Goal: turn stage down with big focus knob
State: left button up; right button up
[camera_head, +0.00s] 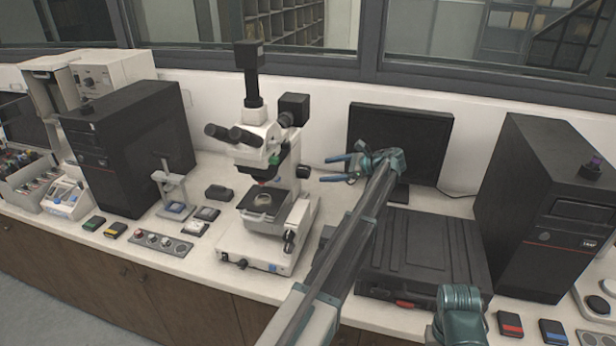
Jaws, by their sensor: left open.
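The white microscope (265,165) stands upright on the bench, left of the picture's middle. Its dark stage (262,203) carries a small round sample. The focus knob (290,238) is on the right side of the microscope's base, low down. My left gripper (328,168) is open and empty, with its blue fingers pointing left toward the microscope. It is above and right of the knob, apart from it, at about the height of the stage or a little higher. Only a teal part of my right arm (460,312) shows at the bottom right; its gripper is not seen.
A monitor (400,135) stands behind my left gripper. A black case (425,250) lies right of the microscope, partly behind my left arm. A black computer tower (545,205) stands at the right, another (130,145) at the left. Small parts lie left of the microscope.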

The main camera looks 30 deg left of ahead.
aim_at(309, 173)
pick_arm(q)
jog(key=b+x, duration=0.2)
jog(key=x, duration=0.7)
jog(key=shift+a+b, duration=0.15)
jog(key=shift+b, duration=0.25)
jog(key=c, duration=1.4)
jog(key=shift+o, duration=0.2)
jog(key=shift+f, duration=0.1)
